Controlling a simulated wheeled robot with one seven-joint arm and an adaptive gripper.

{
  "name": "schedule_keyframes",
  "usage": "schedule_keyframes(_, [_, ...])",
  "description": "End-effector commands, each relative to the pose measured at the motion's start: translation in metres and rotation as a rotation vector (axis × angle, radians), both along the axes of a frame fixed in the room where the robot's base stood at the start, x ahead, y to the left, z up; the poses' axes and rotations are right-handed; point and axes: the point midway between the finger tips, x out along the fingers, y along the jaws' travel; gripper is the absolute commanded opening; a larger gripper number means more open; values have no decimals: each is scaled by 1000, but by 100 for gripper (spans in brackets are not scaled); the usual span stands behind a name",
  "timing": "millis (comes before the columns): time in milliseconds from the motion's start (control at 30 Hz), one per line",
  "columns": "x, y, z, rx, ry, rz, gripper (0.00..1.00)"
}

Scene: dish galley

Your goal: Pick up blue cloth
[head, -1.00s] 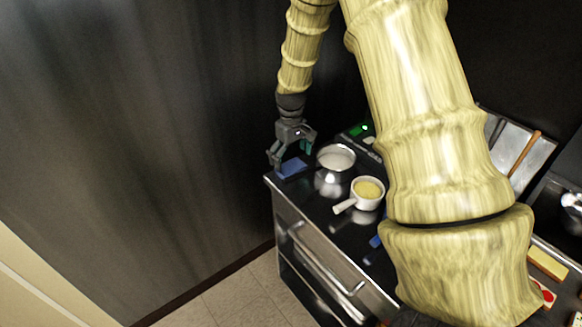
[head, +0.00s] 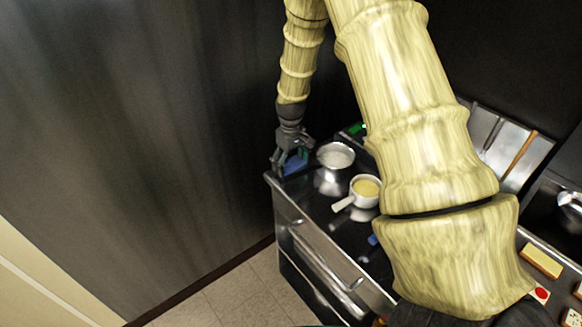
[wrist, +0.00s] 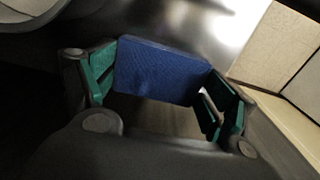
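The blue cloth (head: 297,162) lies at the far left corner of the dark counter (head: 322,207), partly hidden by my gripper (head: 289,163). In the wrist view the blue cloth (wrist: 160,70) shows as a flat, textured rectangle between the green-padded fingers of my gripper (wrist: 160,88). The fingers are spread wide, one at each side of the cloth. The left finger is at or very near its left edge, and the right finger is near its right edge. I cannot tell whether either touches it.
A metal pot (head: 336,156) with pale contents stands just right of my gripper. A white handled pan (head: 366,188) with yellow contents is nearer. A yellow block (head: 541,261) lies at right. A dark wall rises left of the counter; tiled floor (head: 240,297) lies in front.

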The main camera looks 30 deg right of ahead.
Motion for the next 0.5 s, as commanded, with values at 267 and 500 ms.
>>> schedule_keyframes(267, [0,0,1,0,0,0,62])
schedule_keyframes(500, [1,0,17,-1,-3,1,62])
